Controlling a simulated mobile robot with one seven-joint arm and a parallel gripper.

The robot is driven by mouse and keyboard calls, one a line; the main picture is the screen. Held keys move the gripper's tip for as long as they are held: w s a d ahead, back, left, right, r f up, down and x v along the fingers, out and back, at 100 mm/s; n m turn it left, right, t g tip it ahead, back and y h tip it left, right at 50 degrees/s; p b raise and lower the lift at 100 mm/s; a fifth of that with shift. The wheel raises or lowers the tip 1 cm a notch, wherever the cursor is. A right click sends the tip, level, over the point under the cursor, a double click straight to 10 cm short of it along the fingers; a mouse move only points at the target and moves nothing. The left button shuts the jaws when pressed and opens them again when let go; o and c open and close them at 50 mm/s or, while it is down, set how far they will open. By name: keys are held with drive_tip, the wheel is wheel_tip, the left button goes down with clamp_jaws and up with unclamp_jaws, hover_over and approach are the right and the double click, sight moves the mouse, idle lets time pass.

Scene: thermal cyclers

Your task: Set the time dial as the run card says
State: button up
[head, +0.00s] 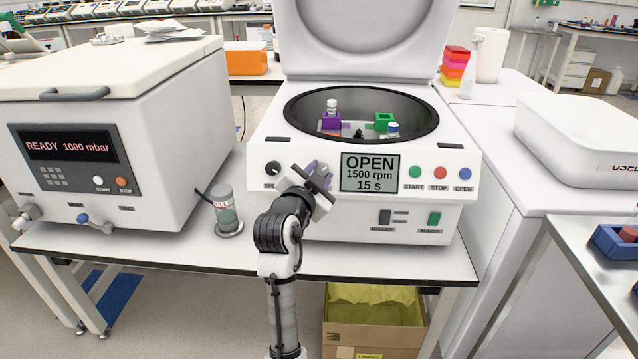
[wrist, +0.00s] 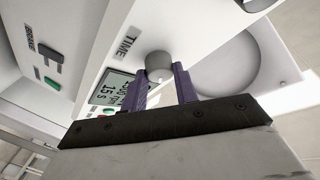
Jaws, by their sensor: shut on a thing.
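The centrifuge (head: 400,215) stands on the bench with its lid raised. Its display (head: 370,172) reads OPEN, 1500 rpm, 15 s. The grey time dial (wrist: 158,60) shows in the wrist view beside the TIME label. My gripper (head: 320,176) is at the front panel, left of the display. In the wrist view its purple fingers (wrist: 160,80) are shut on the time dial, one on each side. In the head view my gripper hides the time dial. The run card is not recognisable in either view.
The speed dial (head: 273,168) is just left of my gripper. START (head: 416,172), STOP and OPEN buttons are right of the display. The rotor bowl holds purple and green buckets. A vacuum oven (head: 120,130) and a small cylinder (head: 226,210) stand to the left.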

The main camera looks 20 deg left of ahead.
drive_tip(key=shift+m+h+b, duration=0.3)
drive_tip(key=shift+m+h, duration=0.1)
drive_tip(key=shift+m, duration=0.2)
drive_tip(key=o, duration=1)
drive_tip(key=s, duration=0.4)
drive_tip(key=s+b, duration=0.1)
drive_tip(key=s, duration=0.4)
drive_tip(key=s+r, duration=0.1)
drive_tip(key=s, duration=0.3)
drive_tip(key=shift+s+a, duration=0.15)
drive_tip(key=shift+s, duration=0.25)
